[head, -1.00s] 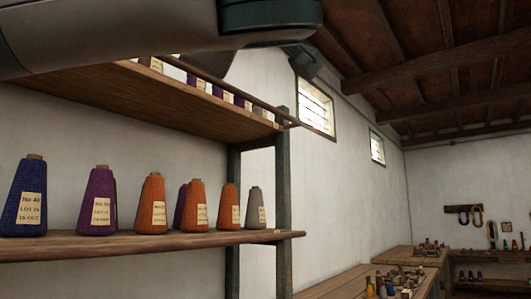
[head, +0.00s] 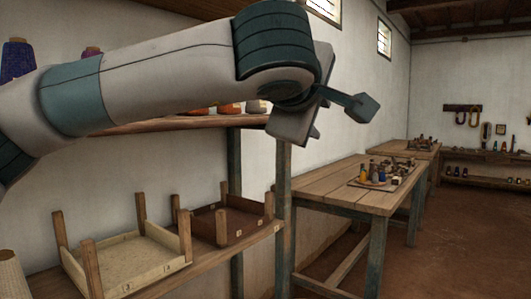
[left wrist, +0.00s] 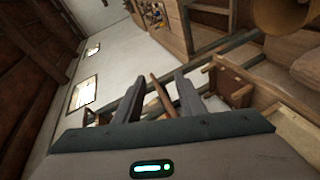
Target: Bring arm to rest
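My left arm (head: 170,80) reaches in from the left of the head view, grey-white with dark teal bands, across the front of the shelving. Its gripper (head: 358,104) is empty in mid-air by the shelf's right end; one dark finger shows clearly and the other is not clear there. In the left wrist view the left gripper (left wrist: 159,84) has its two dark fingers apart. A wooden bar shows in the gap, apparently behind it, and nothing is held. My right gripper is in neither view.
A wooden shelf (head: 165,125) with thread cones is partly hidden behind my arm. A lower shelf holds a pale tray (head: 125,262) and a brown tray (head: 232,222) with corner posts. A worktable (head: 340,188) with small items stands right of the shelving. The floor (head: 450,225) at right is bare.

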